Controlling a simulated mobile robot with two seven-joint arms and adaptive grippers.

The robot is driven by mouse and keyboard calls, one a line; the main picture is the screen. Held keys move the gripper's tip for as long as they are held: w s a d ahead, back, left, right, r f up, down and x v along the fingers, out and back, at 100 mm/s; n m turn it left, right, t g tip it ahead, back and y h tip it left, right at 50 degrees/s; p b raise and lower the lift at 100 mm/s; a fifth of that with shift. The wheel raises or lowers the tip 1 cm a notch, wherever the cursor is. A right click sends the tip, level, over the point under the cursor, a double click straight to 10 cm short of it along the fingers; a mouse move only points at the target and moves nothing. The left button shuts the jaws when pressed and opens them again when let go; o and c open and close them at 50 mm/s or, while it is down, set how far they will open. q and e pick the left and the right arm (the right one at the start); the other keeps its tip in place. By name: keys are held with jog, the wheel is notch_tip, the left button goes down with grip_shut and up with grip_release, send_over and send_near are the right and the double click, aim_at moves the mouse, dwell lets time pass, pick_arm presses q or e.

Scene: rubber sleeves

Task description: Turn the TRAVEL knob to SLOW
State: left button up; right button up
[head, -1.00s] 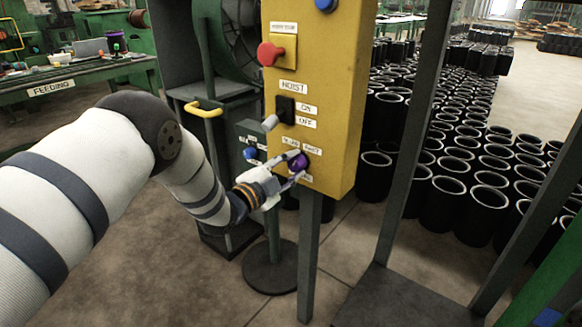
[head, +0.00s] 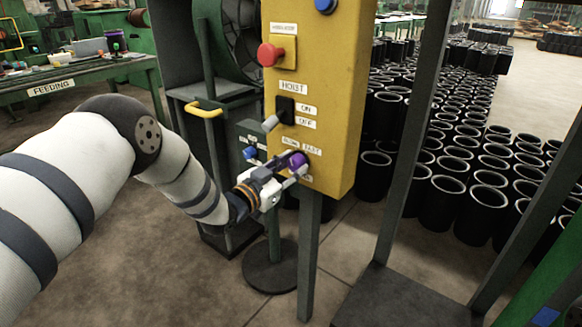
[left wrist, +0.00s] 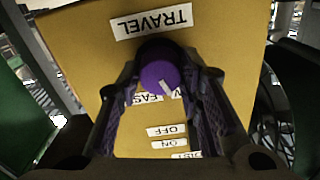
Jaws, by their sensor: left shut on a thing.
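The purple TRAVEL knob (head: 297,160) sits low on the front of the yellow control panel (head: 320,80). My left gripper (head: 290,168) is shut on it. In the left wrist view, which shows the panel upside down, the knob (left wrist: 160,76) is between the two dark fingers. Its white pointer mark slants to the lower right, towards a label ending in W that a finger partly hides. The FAST label (left wrist: 150,98) shows partly at the lower left of the knob. The TRAVEL label (left wrist: 151,21) is at the picture's top. My right gripper is not in view.
The HOIST switch (head: 271,123) with ON and OFF labels sticks out just above my left gripper. A red button (head: 268,54) is higher up. A yellow handle (head: 204,110) and a blue knob (head: 250,153) are to the left. Black sleeves (head: 445,203) stand at right.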

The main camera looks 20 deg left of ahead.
pick_arm(q)
jog(key=shift+n, duration=1.1)
jog(key=o, duration=1.2)
jog(key=shift+c, duration=0.2)
jog(key=v, duration=1.2)
